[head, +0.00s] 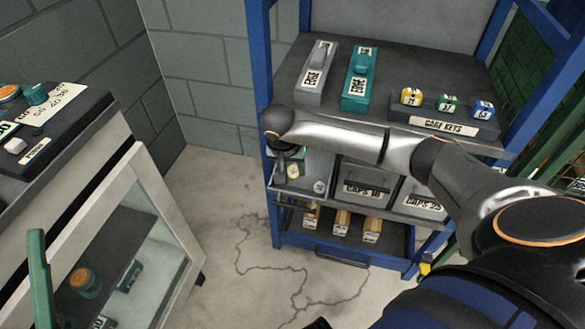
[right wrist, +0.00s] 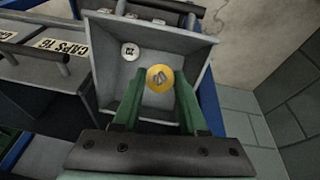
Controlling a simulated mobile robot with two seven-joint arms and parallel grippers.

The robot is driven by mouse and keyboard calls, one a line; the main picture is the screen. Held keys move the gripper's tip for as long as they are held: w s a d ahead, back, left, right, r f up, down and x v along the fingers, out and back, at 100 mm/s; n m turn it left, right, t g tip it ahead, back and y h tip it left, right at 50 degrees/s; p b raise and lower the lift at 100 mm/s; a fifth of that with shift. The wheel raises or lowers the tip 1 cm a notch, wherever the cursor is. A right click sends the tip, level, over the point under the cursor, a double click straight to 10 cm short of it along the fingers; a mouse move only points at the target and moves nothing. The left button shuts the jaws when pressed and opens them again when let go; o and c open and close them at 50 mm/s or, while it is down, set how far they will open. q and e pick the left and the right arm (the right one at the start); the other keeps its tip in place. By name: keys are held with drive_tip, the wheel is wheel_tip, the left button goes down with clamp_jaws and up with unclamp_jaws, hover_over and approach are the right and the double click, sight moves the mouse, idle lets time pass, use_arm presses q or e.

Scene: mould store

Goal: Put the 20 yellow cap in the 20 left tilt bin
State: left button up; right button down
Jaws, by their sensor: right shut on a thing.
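The yellow cap (right wrist: 160,78) is between the green fingertips of my right gripper (right wrist: 157,92), which is shut on it. The left tilt bin (right wrist: 184,50) is a grey bin tipped open. The cap is over the open bin; I cannot tell whether it touches the inside. A white cap (right wrist: 130,51) marked 20 lies in the bin. In the head view the yellow cap (head: 293,171) shows under my right gripper (head: 286,163), partly hidden by the wrist. A green upright piece (head: 39,278) at the left edge looks like a finger of my left gripper; its other finger is not clear.
Closed grey bins marked CAPS (head: 368,188) stand beside the open bin. Boxes (head: 342,222) sit below. A white cabinet (head: 150,190) stands left; floor between is clear.

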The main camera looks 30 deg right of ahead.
drive_tip(key=shift+w+d+f, duration=0.15)
drive_tip(key=shift+f, duration=0.1)
drive_tip(key=shift+d+f+b, duration=0.1)
drive_tip(key=shift+f+b, duration=0.1)
drive_tip(key=shift+b, duration=0.3)
drive_tip(key=shift+w+d+f+b, duration=0.4)
drive_tip(key=shift+f+b, duration=0.25)
drive_tip(key=shift+b, duration=0.1)
use_arm(q)
drive_tip(key=shift+s+d+f+m+g+h+b, duration=0.15)
drive_tip(key=shift+s+f+h+b, duration=0.2)
drive_tip(key=shift+f+b, duration=0.45)
drive_tip(key=shift+s+d+f+m+g+h+b, duration=0.1)
drive_tip(key=shift+f+h+b, duration=0.35)
drive_tip(key=shift+f+b, duration=0.35)
drive_tip(key=shift+s+d+f+m+g+h+b, duration=0.15)
drive_tip(key=shift+s+f+h+b, duration=0.2)
drive_tip(key=shift+f+b, duration=0.45)
use_arm(e)
drive_tip(key=shift+w+d+f, duration=0.4)
drive_tip(key=shift+d+f, duration=0.05)
drive_tip(key=shift+f, duration=0.2)
drive_tip(key=shift+w+d+f, duration=0.35)
drive_tip(key=shift+d+f, duration=0.05)
drive_tip(key=shift+f, duration=0.25)
drive_tip(key=shift+w+d+f, duration=0.4)
drive_tip(key=shift+d+f, duration=0.05)
drive_tip(key=shift+f, duration=0.2)
use_arm(q)
drive_tip(key=shift+f, duration=0.15)
